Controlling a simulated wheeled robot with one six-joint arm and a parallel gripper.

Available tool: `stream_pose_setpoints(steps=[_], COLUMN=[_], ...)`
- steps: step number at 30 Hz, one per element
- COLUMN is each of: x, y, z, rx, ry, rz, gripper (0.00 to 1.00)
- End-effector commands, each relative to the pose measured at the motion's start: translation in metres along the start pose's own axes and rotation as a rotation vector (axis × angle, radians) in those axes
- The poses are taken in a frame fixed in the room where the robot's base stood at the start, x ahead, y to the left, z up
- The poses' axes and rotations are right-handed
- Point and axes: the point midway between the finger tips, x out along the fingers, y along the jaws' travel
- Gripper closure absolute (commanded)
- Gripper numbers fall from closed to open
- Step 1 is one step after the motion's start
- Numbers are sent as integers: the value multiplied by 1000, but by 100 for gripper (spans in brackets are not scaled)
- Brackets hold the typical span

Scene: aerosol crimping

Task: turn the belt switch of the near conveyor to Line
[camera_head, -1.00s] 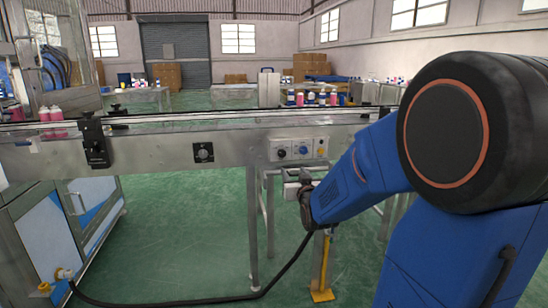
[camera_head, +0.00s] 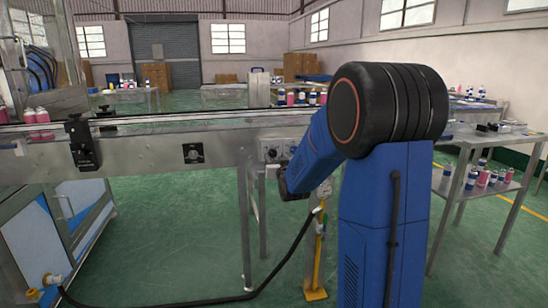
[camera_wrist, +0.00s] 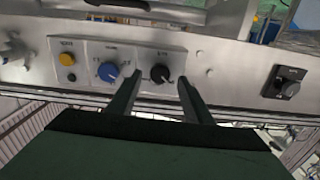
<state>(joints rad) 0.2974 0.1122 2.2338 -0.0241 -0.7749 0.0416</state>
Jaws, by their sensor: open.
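The near conveyor (camera_head: 130,160) carries a grey control panel (camera_wrist: 90,55) on its side. In the wrist view the panel has a yellow button (camera_wrist: 67,58), a blue knob (camera_wrist: 107,72) and a black knob (camera_wrist: 159,73); the labels are too small to read. My gripper (camera_wrist: 158,80) is open and empty, its two fingertips on either side of the black knob. I cannot tell whether they touch it. In the head view my arm covers part of the panel, and the fingers are hidden. A separate black switch (camera_wrist: 288,82) sits apart to the right in the wrist view.
A black clamp bracket (camera_head: 82,145) juts from the conveyor's left side. A black hose (camera_head: 150,301) runs along the green floor. A table (camera_head: 465,190) with bottles stands at the right. The floor before the conveyor is largely clear.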

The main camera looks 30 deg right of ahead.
Motion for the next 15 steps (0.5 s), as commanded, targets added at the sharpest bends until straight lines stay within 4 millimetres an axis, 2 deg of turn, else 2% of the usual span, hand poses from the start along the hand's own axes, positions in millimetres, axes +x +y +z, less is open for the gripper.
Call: stream_pose_setpoints(steps=[6, 15], x=[24, 31], y=[0, 0], z=[0, 0], rx=[0, 0], ry=[0, 1], rz=[0, 0], gripper=[54, 54])
